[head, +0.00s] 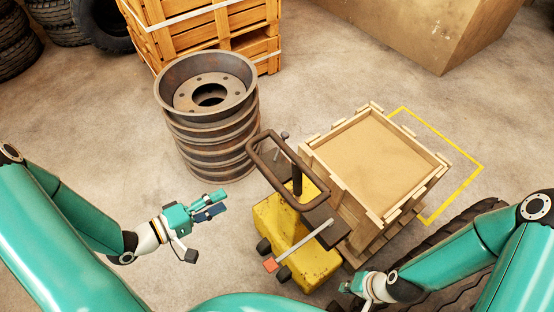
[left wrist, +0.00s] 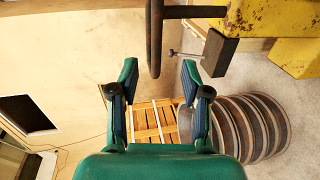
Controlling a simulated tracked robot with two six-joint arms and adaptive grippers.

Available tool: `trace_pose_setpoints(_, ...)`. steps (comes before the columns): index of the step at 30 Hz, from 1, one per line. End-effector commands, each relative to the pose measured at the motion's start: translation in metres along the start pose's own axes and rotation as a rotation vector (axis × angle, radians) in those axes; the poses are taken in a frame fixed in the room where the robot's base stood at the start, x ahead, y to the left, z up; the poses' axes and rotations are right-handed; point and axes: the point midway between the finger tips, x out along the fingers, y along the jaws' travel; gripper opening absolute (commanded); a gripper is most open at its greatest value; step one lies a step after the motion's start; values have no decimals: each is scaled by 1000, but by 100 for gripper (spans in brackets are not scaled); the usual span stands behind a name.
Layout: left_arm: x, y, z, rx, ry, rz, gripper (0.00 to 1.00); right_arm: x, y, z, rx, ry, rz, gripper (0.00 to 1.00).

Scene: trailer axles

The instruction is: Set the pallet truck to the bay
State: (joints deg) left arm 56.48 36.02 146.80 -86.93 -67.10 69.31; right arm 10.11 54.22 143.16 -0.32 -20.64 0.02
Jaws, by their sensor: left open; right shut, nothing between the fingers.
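The yellow pallet truck (head: 298,255) stands on the floor in the middle of the head view, its dark looped handle (head: 262,160) towards me. It carries a wooden crate (head: 435,164) with a flat tan top. The bay is a yellow outline (head: 462,192) on the floor behind and right of the crate, which hides part of it. My left gripper (head: 212,205) is open and empty, left of the handle and apart from it. In the left wrist view, the handle (left wrist: 154,42) and yellow body (left wrist: 300,58) show beyond the open fingers. My right gripper (head: 347,288) is shut and empty, low beside the truck.
A stack of rusty wheel rims (head: 215,150) stands close left of the truck. Slatted wooden crates (head: 190,30) stand behind it, with tyres (head: 15,45) at far left. A big tyre (head: 450,235) lies right of the truck. A large box (head: 430,28) is at the back; floor before it is clear.

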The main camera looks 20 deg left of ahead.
Motion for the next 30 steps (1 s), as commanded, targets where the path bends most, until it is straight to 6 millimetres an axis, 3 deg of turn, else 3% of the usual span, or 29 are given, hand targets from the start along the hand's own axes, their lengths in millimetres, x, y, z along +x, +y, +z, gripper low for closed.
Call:
trace_pose_setpoints(8, 30, 2, 4, -2, -19, 11, 47, 10, 4, 0, 0, -1, 0, 0)
trace_pose_setpoints(24, 122, 0, 8, 4, -25, 11, 47, 77, 28, 0, 0, -1, 0, 0)
trace_pose_setpoints(26, 132, 7, 8, -1, -26, 9, 47, 64, 23, 0, 0, -1, 0, 0)
trace_pose_setpoints(30, 154, 7, 8, -2, -24, 8, 47, 60, 22, 0, 0, 0, 0, 0)
